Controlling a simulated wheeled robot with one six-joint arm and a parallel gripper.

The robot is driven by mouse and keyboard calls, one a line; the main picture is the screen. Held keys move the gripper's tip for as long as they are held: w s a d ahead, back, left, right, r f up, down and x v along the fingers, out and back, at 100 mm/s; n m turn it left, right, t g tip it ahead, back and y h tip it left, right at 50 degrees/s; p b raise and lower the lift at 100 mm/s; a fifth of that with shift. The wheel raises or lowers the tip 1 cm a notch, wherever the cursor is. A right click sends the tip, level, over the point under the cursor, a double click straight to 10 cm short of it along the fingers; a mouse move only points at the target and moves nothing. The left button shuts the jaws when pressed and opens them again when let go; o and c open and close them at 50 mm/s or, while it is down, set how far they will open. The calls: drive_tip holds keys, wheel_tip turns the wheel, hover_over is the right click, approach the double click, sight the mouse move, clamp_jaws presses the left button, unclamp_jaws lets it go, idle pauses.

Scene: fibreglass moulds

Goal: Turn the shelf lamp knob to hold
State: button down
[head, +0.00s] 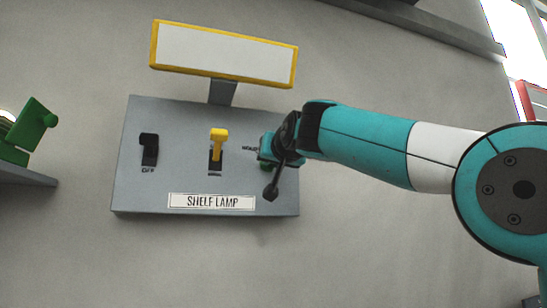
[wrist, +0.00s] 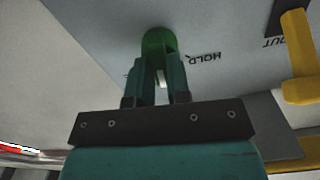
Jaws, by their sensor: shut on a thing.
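The grey shelf lamp panel (head: 135,190) carries the label "SHELF LAMP" (head: 211,202). It has a black switch (head: 149,148) over "OFF", a yellow lever (head: 218,143) in the middle, and a round green knob at the right. In the head view my gripper (head: 267,150) mostly hides the green knob. In the wrist view the green knob (wrist: 158,40) sits between the fingertips of my gripper (wrist: 160,62), which is shut on it. The word "HOLD" (wrist: 205,57) is upside down beside the knob there. The knob's pointing direction cannot be made out.
A yellow-framed white sign (head: 224,54) stands above the panel on a grey post. The yellow lever is also close by in the wrist view (wrist: 300,60). A green object (head: 30,130) sits on a ledge at the far left. The wall below the panel is bare.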

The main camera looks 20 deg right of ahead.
drive_tip(key=n+p, duration=0.1)
drive_tip(key=n, duration=0.9)
drive_tip(key=shift+a+p, duration=0.15)
drive_tip(key=shift+p, duration=0.15)
drive_tip(key=shift+n, duration=0.4)
drive_tip(key=c, duration=1.1)
unclamp_jaws()
drive_tip(key=shift+s+b, duration=3.5)
drive_tip(key=shift+s, duration=5.2)
